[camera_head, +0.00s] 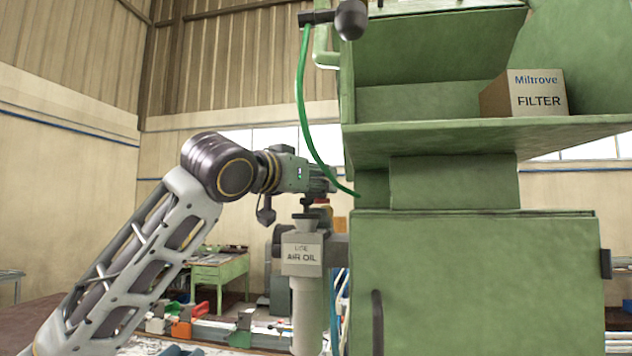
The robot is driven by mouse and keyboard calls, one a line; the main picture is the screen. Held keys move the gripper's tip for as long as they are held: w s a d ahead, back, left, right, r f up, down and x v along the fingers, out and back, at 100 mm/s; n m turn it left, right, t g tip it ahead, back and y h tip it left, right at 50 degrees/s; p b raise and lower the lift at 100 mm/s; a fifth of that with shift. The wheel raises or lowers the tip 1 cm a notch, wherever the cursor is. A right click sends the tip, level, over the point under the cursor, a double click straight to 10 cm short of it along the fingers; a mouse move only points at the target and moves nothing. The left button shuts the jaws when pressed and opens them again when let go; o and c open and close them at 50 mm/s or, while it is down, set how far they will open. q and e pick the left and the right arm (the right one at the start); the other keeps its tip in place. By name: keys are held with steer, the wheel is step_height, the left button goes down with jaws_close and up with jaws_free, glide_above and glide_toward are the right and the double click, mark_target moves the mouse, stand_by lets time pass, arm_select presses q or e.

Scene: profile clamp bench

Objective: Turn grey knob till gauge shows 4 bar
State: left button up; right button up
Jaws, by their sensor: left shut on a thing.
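My left arm reaches in from the left, and its gripper (326,183) is at the top of the air unit, beside the green machine. The gripper is shut on the grey knob, which its fingers mostly hide. The air unit (307,300) hangs below, with a label reading "AIR OIL" on its front and a pale bowl under it. The gauge face cannot be made out from here, so its reading does not show. My right gripper is out of view.
The green machine (470,280) fills the right side. A filter box (525,95) sits on its shelf. A green hose (303,100) curves down close to my left gripper. A dark ball-ended lever (350,20) is above. A green workbench (220,268) stands behind.

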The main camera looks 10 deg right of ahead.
arm_select(q)
steer(key=shift+n+t+y+b, duration=0.5)
steer(key=shift+n+t+y, duration=0.3)
steer(key=shift+y, duration=0.2)
steer(key=o, duration=1)
steer(key=shift+o, duration=0.2)
steer(key=shift+a, duration=0.1)
steer(key=v, duration=1.2)
